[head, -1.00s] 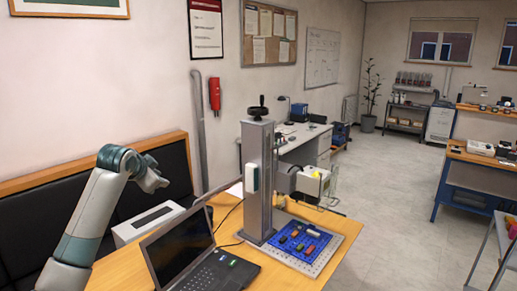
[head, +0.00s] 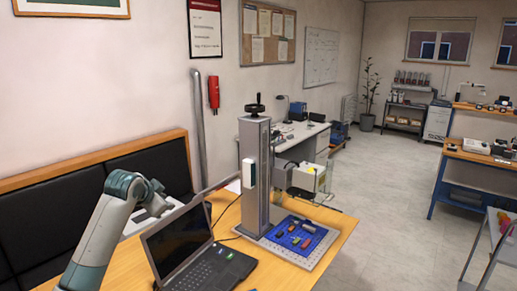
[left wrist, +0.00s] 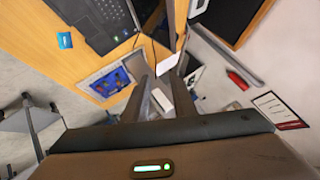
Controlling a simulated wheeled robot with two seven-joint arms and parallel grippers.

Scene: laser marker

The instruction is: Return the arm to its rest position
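My left arm comes in from the left in the head view, with its wrist and left gripper (head: 157,203) low beside the laptop (head: 180,243). The fingers are small and partly lost against the white box behind. In the left wrist view the two dark fingers of the left gripper (left wrist: 158,88) stand apart, and I see nothing held between them. The laser marker (head: 255,175) stands upright on the table to the right, apart from the gripper. Its blue tray (head: 292,238) holds several small parts. My right gripper is not in view.
The wooden table (head: 335,235) carries the laptop, the white box (head: 140,222) and the marker. A black padded panel (head: 45,210) and the wall lie behind the left arm. A blue card (left wrist: 65,40) lies near the laptop.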

